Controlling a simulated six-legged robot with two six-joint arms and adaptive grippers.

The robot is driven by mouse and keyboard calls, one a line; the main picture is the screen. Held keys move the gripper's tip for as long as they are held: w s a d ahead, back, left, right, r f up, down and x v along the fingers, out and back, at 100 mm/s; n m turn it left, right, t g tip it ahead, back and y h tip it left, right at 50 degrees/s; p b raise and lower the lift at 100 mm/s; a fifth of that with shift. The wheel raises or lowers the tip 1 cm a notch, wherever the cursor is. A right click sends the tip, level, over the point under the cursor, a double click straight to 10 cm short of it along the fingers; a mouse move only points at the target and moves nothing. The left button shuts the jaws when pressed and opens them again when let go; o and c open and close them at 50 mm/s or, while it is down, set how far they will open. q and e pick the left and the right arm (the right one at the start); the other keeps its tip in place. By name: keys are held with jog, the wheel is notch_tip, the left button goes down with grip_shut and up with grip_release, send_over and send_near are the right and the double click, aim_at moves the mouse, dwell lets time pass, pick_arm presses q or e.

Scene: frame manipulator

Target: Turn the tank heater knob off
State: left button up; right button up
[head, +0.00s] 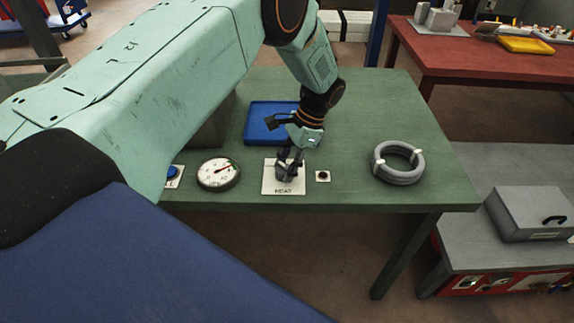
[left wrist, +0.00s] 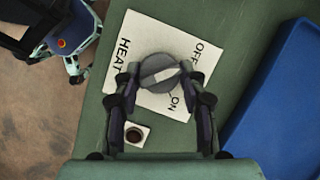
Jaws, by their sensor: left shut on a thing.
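The heater knob (left wrist: 158,65) is a round dark grey dial with a white line across its face. It sits on a white plate (left wrist: 140,35) marked HEAT, OFF and ON. The right end of its line lies between the OFF and ON words. In the head view the plate (head: 270,188) is near the green table's front edge, and the knob (head: 284,174) is partly hidden by my fingers. My left gripper (head: 290,160) comes down from above and is shut on the knob, one finger on each side. My right gripper is not in view.
A round gauge (head: 218,173) and a blue button (head: 172,173) are left of the plate. A small dark indicator (head: 323,176) and a grey hose coil (head: 399,163) are right of it. A blue tray (head: 262,122) lies behind. The table's right rear is clear.

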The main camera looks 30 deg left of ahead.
pick_arm(q)
jog(key=shift+s+f, duration=0.15)
jog(key=shift+s, duration=0.05)
jog(key=o, duration=1.2)
jog(key=shift+w+a, duration=0.1)
jog(key=shift+c, duration=0.2)
jog(key=v, duration=1.2)
